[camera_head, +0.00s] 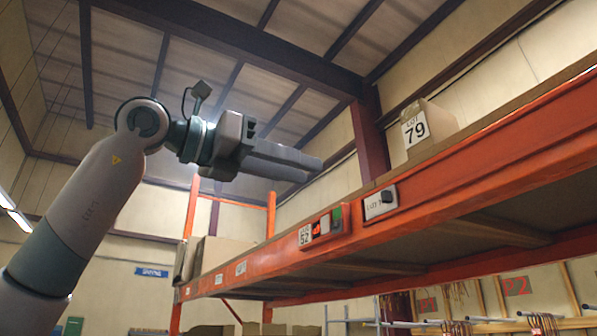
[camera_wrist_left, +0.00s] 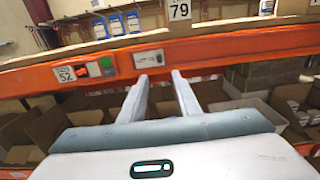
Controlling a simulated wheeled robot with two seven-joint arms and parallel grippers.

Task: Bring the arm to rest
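My left arm comes in from the left in the head view and is raised in front of the rack. My left gripper (camera_head: 312,168) points right, level with the area above the orange shelf beam (camera_head: 470,200). In the left wrist view the two fingers of my left gripper (camera_wrist_left: 162,78) stand apart with nothing between them. The beam (camera_wrist_left: 235,45) runs across beyond the fingertips, and I see no contact with it. My right gripper is in neither view.
A box labelled 79 (camera_head: 428,126) stands on the upper shelf. A control panel with red and green parts (camera_head: 326,224) and a white label holder (camera_head: 380,202) sit on the beam. Open cardboard boxes (camera_wrist_left: 75,118) fill the lower level. The space above the arm is clear.

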